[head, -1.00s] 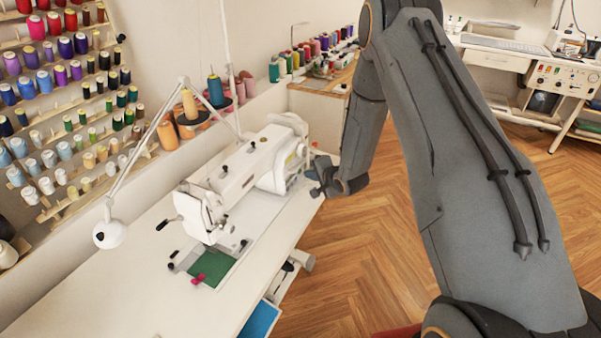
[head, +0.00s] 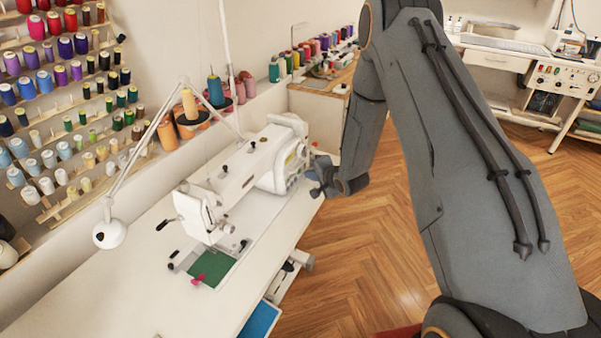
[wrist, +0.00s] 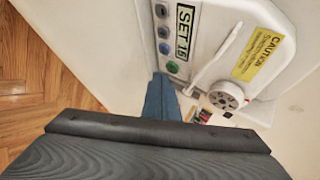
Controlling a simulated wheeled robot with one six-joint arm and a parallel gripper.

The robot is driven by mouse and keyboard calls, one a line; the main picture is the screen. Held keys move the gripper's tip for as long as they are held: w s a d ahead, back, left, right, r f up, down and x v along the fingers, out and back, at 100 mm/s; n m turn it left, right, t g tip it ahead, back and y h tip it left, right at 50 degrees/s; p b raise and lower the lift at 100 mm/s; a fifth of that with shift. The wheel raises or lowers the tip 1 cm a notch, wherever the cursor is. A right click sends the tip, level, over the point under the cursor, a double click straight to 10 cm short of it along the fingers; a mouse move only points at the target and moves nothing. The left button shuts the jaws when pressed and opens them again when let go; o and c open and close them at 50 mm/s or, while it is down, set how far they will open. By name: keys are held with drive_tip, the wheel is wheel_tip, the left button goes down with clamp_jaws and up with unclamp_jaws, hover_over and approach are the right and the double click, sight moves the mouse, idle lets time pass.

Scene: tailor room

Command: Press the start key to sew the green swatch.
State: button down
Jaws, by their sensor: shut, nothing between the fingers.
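The white sewing machine (head: 235,180) stands on the white table. Its end panel fills the top of the wrist view, with a column of round dark keys (wrist: 163,32) and one green key (wrist: 172,67) at the bottom. My gripper (wrist: 161,80) is shut and empty, with its blue fingertips just beside and below the green key. I cannot tell whether they touch it. In the head view my gripper (head: 318,180) is at the machine's right end. The green swatch (head: 212,268) lies flat under the sewing head, with a pink piece (head: 198,279) at its front-left edge.
The panel has a "SET 15" display (wrist: 185,30), a yellow caution label (wrist: 257,53) and a round knob (wrist: 227,95). A lamp (head: 110,234) and thread cones (head: 188,105) stand at the left and behind. Wooden floor (head: 385,240) is open at the right.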

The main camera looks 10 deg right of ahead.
idle(0.7)
drive_tip(key=shift+w+a, duration=0.25)
drive_tip(key=shift+a, duration=0.1)
